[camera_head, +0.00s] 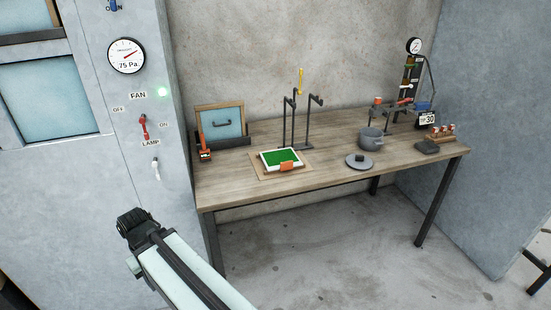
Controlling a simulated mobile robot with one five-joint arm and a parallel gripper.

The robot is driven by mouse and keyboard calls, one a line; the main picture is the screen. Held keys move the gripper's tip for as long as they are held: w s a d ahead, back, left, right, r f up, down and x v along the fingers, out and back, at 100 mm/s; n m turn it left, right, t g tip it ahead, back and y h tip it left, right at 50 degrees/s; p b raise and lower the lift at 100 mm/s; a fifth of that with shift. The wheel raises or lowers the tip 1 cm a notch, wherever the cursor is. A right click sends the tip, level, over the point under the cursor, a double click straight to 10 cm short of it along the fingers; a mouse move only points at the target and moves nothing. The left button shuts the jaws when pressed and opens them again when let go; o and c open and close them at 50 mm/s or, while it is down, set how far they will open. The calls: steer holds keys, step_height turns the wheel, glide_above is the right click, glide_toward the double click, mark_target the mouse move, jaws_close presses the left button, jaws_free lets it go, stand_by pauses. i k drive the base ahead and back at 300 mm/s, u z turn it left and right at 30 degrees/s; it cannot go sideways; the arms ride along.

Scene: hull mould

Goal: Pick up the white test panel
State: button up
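On the left part of the wooden bench lies a flat panel (265,161) with a white border and a green face. It rests on a thin brown board (257,173), and an orange piece (287,166) sits at its front edge. It is the only thing here that looks like the white test panel; I cannot confirm that it is. My arm reaches up from the bottom, and its dark end, my gripper (136,222), is in front of the grey cabinet, left of the bench and apart from the panel. Its fingers cannot be made out.
The bench (330,182) also carries a black stand (294,122), a framed blue panel (222,122), a grey pot (370,138), a lid (359,161) and a gauge stand (411,75). The grey cabinet (95,165) stands left. Floor in front is clear.

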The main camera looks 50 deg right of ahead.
mark_target(285, 158)
steer(key=i, duration=1.15)
steer(key=u, duration=0.05)
